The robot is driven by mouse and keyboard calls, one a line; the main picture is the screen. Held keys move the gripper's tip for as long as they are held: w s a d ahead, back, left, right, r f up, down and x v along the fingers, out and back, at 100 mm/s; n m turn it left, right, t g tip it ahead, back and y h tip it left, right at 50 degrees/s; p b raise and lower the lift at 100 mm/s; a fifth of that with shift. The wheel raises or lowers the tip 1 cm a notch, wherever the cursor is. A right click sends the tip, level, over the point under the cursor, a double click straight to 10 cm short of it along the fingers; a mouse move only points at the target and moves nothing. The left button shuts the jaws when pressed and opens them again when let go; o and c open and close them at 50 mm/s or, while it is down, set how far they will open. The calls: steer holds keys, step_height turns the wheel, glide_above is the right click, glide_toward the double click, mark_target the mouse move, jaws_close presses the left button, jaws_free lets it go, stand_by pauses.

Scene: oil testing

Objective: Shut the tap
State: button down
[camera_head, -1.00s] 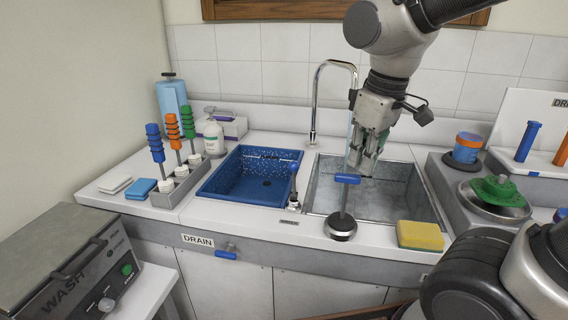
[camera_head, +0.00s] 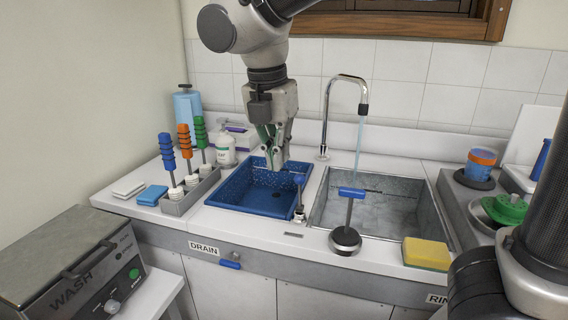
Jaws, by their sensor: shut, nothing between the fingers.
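The chrome gooseneck tap (camera_head: 327,105) stands behind the steel sink (camera_head: 436,222). A thin stream of water (camera_head: 360,146) falls from its spout into the sink. A T-handle with a blue crossbar (camera_head: 351,192) rises from a round base (camera_head: 345,240) at the sink's front edge. My gripper (camera_head: 276,166) is shut and empty, pointing down over the blue basin, left of the blue-knobbed lever and apparently apart from it.
A yellow sponge (camera_head: 426,253) lies at the sink's front right. A rack (camera_head: 190,197) with several coloured-handled tools stands left of the basin, beside a white bottle (camera_head: 225,150). A blue drain handle (camera_head: 230,264) is on the counter front.

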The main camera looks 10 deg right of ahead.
mark_target(300, 192)
steer(key=w+d+f, duration=0.3)
steer(key=w+f, duration=0.1)
steer(key=f, duration=0.4)
steer(key=shift+w+f, duration=0.35)
steer(key=shift+f, duration=0.05)
steer(key=shift+d, duration=0.1)
steer(key=shift+w+d+r, duration=0.2)
steer(key=shift+w+r, duration=0.05)
steer(key=shift+w, duration=0.2)
steer(key=shift+w+d+r, duration=0.2)
steer(key=shift+w, duration=0.25)
